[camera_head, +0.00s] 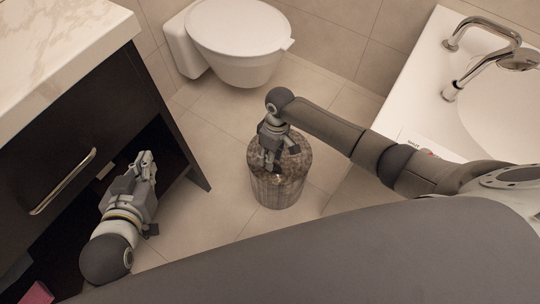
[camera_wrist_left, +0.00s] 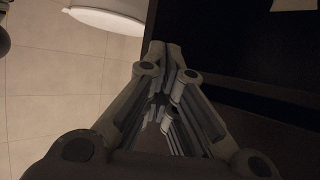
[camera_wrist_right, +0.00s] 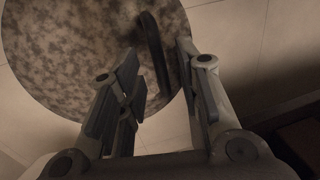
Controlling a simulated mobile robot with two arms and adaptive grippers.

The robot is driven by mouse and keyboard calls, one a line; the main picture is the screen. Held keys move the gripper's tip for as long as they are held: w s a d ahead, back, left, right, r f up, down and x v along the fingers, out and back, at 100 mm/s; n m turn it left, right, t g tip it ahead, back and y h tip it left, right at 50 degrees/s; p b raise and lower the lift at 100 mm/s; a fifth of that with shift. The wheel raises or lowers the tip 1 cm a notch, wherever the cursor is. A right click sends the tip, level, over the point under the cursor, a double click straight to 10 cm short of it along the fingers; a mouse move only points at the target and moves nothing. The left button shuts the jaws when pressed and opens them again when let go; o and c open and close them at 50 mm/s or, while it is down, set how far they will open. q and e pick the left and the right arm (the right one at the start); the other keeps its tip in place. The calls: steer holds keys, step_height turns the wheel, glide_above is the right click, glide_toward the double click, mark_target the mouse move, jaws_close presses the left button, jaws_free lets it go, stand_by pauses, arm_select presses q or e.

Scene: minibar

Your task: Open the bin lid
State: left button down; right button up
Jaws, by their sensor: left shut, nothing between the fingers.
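The bin (camera_head: 272,190) is a round, marbled brown container standing on the tiled floor in the middle of the head view. Its round lid (camera_wrist_right: 70,45) fills the upper left of the right wrist view and lies flat on top. A dark curved handle (camera_wrist_right: 153,50) rises from the lid. My right gripper (camera_wrist_right: 157,68) is over the lid with its fingers apart, and the handle shows between them; I cannot tell whether they touch it. It also shows in the head view (camera_head: 273,158). My left gripper (camera_head: 145,158) is shut and empty, beside the dark cabinet, away from the bin.
A dark cabinet (camera_head: 75,130) with a metal handle (camera_head: 63,182) and marble top (camera_head: 55,50) stands at the left. A white toilet (camera_head: 238,35) is behind the bin. A white washbasin counter (camera_head: 425,85) with taps is at the right. The floor around the bin is clear.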

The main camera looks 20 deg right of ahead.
jaws_close()
steer(key=shift+r, duration=0.1)
stand_by(0.4)
